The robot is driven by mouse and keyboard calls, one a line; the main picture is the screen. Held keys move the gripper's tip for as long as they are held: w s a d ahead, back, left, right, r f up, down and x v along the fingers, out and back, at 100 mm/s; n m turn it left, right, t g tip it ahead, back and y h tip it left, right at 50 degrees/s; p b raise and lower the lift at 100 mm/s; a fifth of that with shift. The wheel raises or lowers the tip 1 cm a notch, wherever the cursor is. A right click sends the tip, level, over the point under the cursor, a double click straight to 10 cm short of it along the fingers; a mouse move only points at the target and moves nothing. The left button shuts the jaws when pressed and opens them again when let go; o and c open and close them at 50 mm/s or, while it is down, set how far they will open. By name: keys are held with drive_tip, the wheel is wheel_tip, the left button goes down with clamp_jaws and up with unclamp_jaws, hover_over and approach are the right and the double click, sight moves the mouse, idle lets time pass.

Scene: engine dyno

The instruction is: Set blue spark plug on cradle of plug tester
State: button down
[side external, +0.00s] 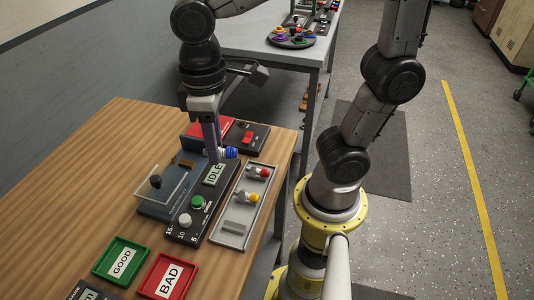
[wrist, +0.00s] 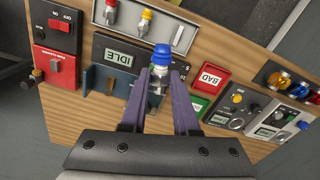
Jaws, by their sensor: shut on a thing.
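The blue spark plug (side external: 229,153) is held between the fingers of my gripper (side external: 215,152), above the far end of the plug tester's panel. In the wrist view the plug (wrist: 161,56) points its blue end away from me, with its metal body between the two purple fingers (wrist: 158,88). The plug tester (side external: 185,225) is a dark box with an IDLE display (side external: 214,173), a green button (side external: 198,202) and a white knob (side external: 185,220). A clear hinged cover (side external: 168,187) stands raised at its left side. I cannot clearly make out the cradle.
A grey tray (side external: 230,236) right of the tester holds a red plug (side external: 259,172) and a yellow plug (side external: 247,196). A green GOOD tray (side external: 121,260) and red BAD tray (side external: 168,277) lie in front. A red-and-black switch box (side external: 245,135) stands behind. The table's left side is clear.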

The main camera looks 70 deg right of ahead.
drive_tip(key=w+d+f, duration=0.2)
drive_tip(key=w+d, duration=0.1)
drive_tip(key=w, duration=0.8)
drive_tip(key=m, duration=0.3)
approach(184, 163)
drive_tip(key=shift+f, duration=2.7)
drive_tip(key=shift+f, duration=0.55)
drive_tip(key=c, duration=0.6)
unclamp_jaws()
drive_tip(key=shift+r, duration=0.15)
drive_tip(key=shift+r, duration=3.4)
